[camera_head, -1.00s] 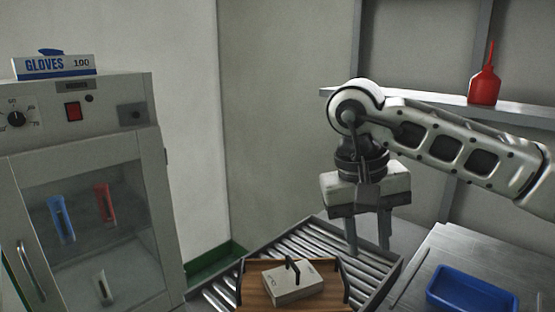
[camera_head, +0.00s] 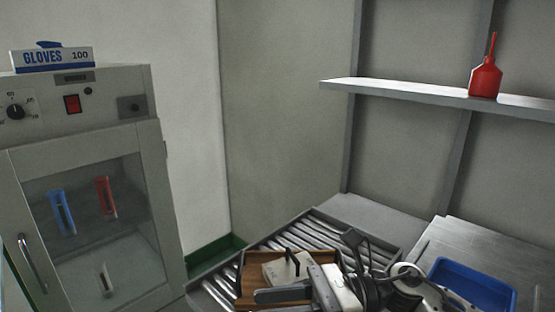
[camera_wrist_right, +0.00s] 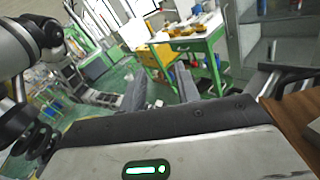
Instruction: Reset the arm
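My right arm is folded low in the head view, and my right gripper (camera_head: 268,296) points left at the bottom edge, in front of the wooden tray (camera_head: 240,280). It overlaps the tray in the picture; I cannot tell whether they touch. In the right wrist view the two dark fingers of my right gripper (camera_wrist_right: 160,88) stand apart with nothing between them. A pale block (camera_head: 277,271) with a dark handle sits in the tray, partly hidden by the gripper. My left gripper is in neither view.
The tray stands on a roller conveyor (camera_head: 318,238). A metal table (camera_head: 480,246) with a blue bin (camera_head: 465,268) is right. A shelf (camera_head: 410,91) holds a red bottle (camera_head: 485,78). A grey cabinet (camera_head: 150,190) with a glove box (camera_head: 52,60) stands left.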

